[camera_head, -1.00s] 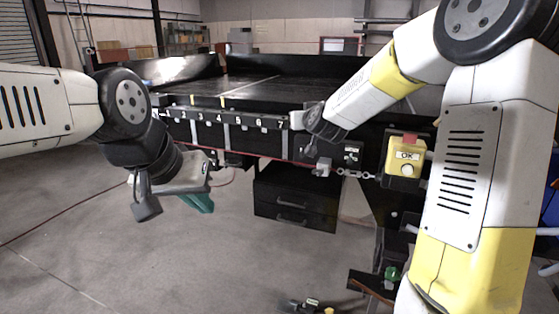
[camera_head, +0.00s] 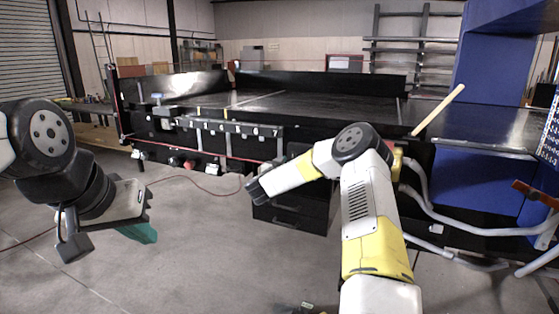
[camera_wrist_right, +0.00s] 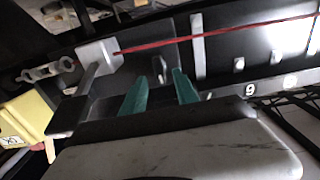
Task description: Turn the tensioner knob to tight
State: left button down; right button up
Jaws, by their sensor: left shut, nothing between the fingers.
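I cannot pick out the tensioner knob for certain in either view; my right arm covers part of the conveyor front in the head view. My right gripper shows in the wrist view (camera_wrist_right: 160,92) with its two green fingers apart and nothing clearly between them. Beyond the fingertips is the dark conveyor front, with small grey fittings (camera_wrist_right: 240,64) and a "9" mark. In the head view the dark wrist end of my right arm is in front of the black drawers; its fingers are not clear. My left gripper (camera_head: 138,232) is shut and empty, hanging over the floor at left.
The conveyor (camera_head: 300,108) spans the back. Black drawers (camera_head: 290,215) stand below it. In the wrist view a red cord (camera_wrist_right: 220,34) runs from a grey block (camera_wrist_right: 98,52), near a chain (camera_wrist_right: 45,70) and a yellow button box (camera_wrist_right: 28,118). Floor at left is mostly clear.

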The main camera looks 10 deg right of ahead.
jog(key=x, duration=0.4)
grip_shut()
